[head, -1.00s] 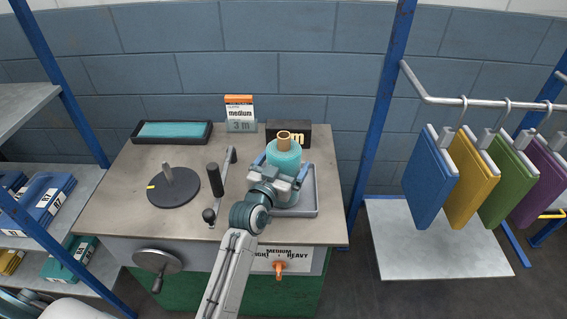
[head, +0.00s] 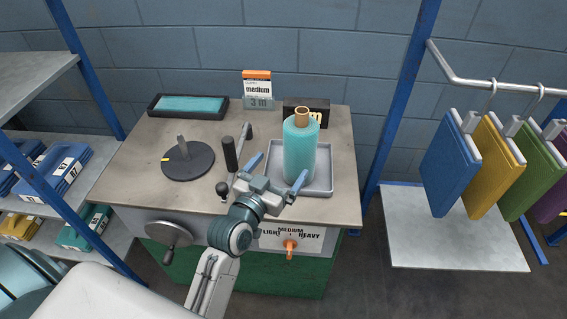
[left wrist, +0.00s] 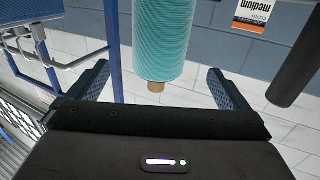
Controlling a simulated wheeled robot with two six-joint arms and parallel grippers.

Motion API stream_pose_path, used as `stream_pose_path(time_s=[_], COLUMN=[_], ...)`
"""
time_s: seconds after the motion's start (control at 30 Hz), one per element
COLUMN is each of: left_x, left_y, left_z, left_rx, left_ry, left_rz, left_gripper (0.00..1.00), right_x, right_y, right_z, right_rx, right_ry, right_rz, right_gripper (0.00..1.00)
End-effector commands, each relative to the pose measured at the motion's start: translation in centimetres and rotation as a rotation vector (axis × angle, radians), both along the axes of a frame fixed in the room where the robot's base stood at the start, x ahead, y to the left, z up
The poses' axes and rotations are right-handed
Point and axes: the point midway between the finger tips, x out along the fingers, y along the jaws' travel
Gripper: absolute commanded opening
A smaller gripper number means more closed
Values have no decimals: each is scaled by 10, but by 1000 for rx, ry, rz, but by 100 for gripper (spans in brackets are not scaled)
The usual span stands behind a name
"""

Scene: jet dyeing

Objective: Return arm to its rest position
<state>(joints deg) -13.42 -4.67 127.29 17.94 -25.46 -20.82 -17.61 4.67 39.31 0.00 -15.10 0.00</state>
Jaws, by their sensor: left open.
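My left gripper (head: 278,177) is open and empty at the front of the table, just in front of a teal roll (head: 300,152) on a tan core. The roll stands upright in a grey tray (head: 326,185), apart from the fingers as far as I can tell. In the left wrist view the roll (left wrist: 162,40) shows beyond the two spread fingers, with nothing between the fingertips (left wrist: 160,82). My left arm reaches in from the bottom of the head view. My right gripper is not in view.
The table (head: 135,180) also holds a dark disc with a peg (head: 188,162), a crank lever (head: 230,155), a dish of teal liquid (head: 188,105) and a "medium" card (head: 257,88). An orange-handled selector (head: 290,246) is on the front. Coloured hanging samples (head: 450,170) are at right.

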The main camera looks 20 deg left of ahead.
Motion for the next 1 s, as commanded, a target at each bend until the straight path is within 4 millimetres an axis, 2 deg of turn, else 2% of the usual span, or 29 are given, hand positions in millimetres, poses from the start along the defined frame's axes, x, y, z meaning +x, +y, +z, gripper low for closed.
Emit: stream_pose_path(time_s=[0.47, 0.6, 0.67, 0.77, 0.9, 1.0], left_x=[-1, -9, -20, -51, -107, -142], left_y=[0, 0, 1, 5, 20, 31], left_z=[0, -14, -29, -65, -112, -131], left_rx=[0, 15, 33, 68, 117, 139], left_ry=[1, 68, 146, 343, 643, 804], left_rz=[0, -16, -31, -55, -49, -28], left_gripper=[99, 99, 99, 99, 99, 99], right_x=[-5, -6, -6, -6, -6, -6], right_y=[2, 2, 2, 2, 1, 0], right_z=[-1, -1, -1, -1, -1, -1], right_rx=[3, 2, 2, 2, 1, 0], right_ry=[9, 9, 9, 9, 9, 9], right_rz=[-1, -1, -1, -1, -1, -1], right_gripper=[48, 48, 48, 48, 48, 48])
